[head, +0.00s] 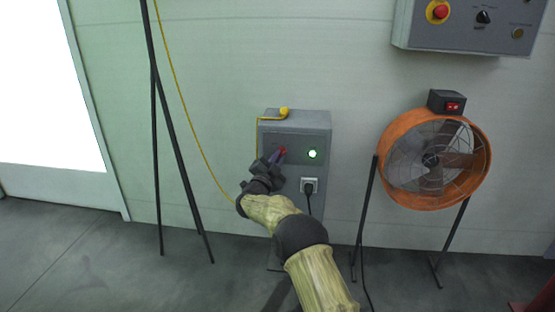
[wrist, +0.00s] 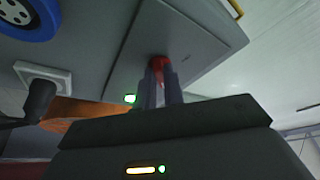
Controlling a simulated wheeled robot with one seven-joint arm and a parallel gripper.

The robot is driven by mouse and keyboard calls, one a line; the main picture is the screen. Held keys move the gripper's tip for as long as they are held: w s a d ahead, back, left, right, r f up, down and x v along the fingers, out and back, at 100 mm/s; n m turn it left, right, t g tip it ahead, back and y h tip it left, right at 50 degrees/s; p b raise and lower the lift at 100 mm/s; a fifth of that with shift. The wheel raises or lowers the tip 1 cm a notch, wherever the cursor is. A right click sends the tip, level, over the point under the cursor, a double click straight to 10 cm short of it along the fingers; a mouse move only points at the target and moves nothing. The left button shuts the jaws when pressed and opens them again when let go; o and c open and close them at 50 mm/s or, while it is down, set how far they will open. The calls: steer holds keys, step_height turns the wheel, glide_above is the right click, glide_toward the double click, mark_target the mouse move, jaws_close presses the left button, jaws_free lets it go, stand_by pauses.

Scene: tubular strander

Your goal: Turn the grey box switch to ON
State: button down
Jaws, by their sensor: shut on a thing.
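The grey box (head: 320,128) stands low against the wall; its front panel also shows in the wrist view (wrist: 190,35). Its red switch (head: 283,150) is on the left of the panel, and part of its red shows between my fingertips in the wrist view (wrist: 159,61). My gripper (head: 276,158) is at the panel, shut on the red switch. The fingers hide most of the switch, so its position and any ON or OFF marks cannot be read. A green lamp (head: 312,154) on the panel is lit.
A socket with a black plug (head: 309,187) sits below the lamp, its cable hanging down. An orange fan (head: 398,195) on a stand is to the right. A control panel (head: 462,37) hangs above it. A black tripod (head: 156,150) and yellow cable (head: 182,112) are on the left.

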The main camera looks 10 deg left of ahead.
steer(key=c, duration=1.5)
jaws_free()
steer(key=p+v, duration=0.5)
steer(key=v, duration=1.2)
steer(key=shift+f+p, duration=0.15)
steer(key=shift+p, duration=0.15)
steer(key=shift+s+a, duration=0.1)
steer(key=shift+a, duration=0.05)
